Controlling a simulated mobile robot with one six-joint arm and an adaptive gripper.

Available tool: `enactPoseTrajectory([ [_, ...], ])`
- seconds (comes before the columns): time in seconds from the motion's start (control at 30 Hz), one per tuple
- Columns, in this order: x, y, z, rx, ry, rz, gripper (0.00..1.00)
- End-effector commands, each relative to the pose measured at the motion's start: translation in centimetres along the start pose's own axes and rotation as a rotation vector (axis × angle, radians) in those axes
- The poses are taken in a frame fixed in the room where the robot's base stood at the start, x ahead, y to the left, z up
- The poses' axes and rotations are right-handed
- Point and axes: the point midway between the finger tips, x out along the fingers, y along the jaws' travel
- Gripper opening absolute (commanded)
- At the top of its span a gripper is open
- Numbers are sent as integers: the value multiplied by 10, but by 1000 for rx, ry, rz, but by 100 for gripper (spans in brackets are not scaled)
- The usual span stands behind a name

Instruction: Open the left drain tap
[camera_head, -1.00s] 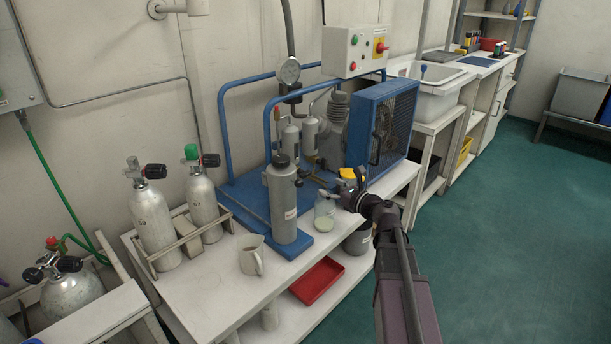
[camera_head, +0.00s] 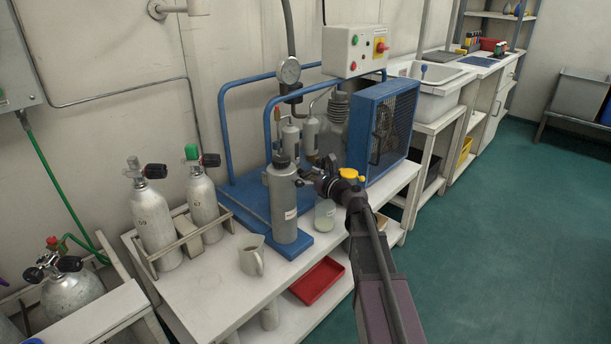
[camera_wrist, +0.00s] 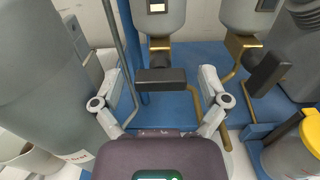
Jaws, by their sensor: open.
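The left drain tap (camera_wrist: 162,80) shows in the wrist view as a black bar handle on a brass fitting under the left grey separator (camera_wrist: 160,16). The handle lies crosswise in the picture. My gripper (camera_wrist: 160,92) is open, with one finger to each side of the handle and visible gaps between. A second black tap handle (camera_wrist: 268,73) sits to the right, under the right separator (camera_wrist: 242,14), outside the right finger. In the head view my gripper (camera_head: 314,180) is beside the tall grey cylinder (camera_head: 282,200), and I cannot make out the left tap there.
The tall grey cylinder stands close left of my gripper, with a thin grey pipe (camera_wrist: 118,45) nearby. A yellow-lidded jar (camera_wrist: 292,150) stands close right. Bent brass drain pipes (camera_wrist: 197,105) run down over the blue base. A blue fan guard (camera_head: 385,130) stands behind right.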

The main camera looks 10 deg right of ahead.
Motion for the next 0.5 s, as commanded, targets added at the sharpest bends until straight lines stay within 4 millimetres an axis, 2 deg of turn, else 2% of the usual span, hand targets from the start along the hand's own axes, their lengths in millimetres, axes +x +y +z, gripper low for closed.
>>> enactPoseTrajectory([
  [0.13,0,0,0,0,0,0,94],
  [0.17,0,0,0,0,0,0,88],
  [0.4,0,0,0,0,0,0,17],
  [0.43,0,0,0,0,0,0,12],
  [0.5,0,0,0,0,0,0,12],
])
